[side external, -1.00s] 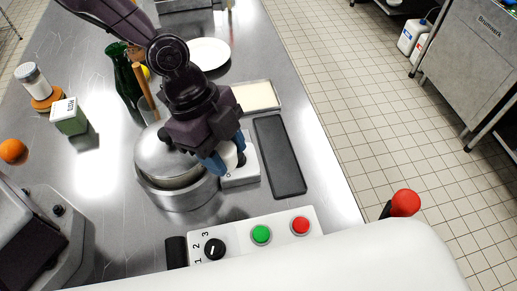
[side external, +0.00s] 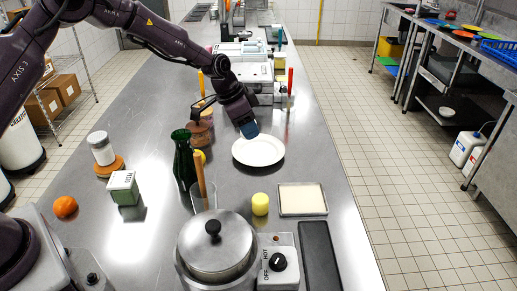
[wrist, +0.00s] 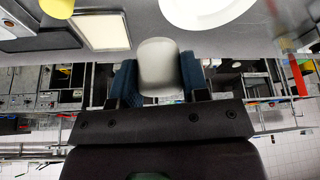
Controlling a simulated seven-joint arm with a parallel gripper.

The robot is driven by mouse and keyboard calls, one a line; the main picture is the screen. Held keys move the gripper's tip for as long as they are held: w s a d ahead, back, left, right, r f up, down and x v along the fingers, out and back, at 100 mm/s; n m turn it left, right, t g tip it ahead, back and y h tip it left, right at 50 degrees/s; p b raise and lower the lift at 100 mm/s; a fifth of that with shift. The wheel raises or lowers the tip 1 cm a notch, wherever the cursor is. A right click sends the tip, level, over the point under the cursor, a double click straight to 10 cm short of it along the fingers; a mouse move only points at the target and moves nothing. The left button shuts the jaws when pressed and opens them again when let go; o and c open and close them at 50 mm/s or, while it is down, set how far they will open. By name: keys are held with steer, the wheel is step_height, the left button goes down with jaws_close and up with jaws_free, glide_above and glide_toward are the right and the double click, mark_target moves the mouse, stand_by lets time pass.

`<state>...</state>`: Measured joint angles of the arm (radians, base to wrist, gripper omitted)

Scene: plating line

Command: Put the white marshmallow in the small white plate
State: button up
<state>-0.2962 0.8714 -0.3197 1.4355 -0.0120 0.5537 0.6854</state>
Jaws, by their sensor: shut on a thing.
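The white marshmallow (wrist: 159,65) is a pale rounded cylinder in the wrist view, between the two blue fingertips. My gripper (wrist: 158,82) is shut on it. In the side view my gripper (side external: 249,130) hangs tilted over the far-left rim of the white plate (side external: 260,153), and the marshmallow cannot be made out there. The plate is round, flat and empty. In the wrist view the plate (wrist: 205,12) shows at the top, beyond the marshmallow and to its right, apart from it.
A yellow cylinder (side external: 260,204) and a cream-filled tray (side external: 302,212) stand nearer the camera. A lidded pot (side external: 216,255) sits on a hotplate. A green bottle (side external: 184,160) and jars (side external: 203,120) stand left of the plate. Machines (side external: 240,70) stand behind it.

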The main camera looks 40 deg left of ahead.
steer(key=w+a+n, duration=0.2)
steer(key=a, duration=0.4)
steer(key=y, duration=0.1)
glide_above(238, 156)
step_height(238, 156, down, 6)
steer(key=shift+s+r, duration=0.1)
steer(key=shift+r, duration=0.15)
steer(key=shift+f, duration=2.2)
steer(key=shift+f, duration=0.15)
steer(key=shift+f, duration=0.1)
steer(key=o, duration=0.6)
steer(key=v, duration=1.2)
steer(key=shift+s+r, duration=0.2)
steer(key=shift+r, duration=0.1)
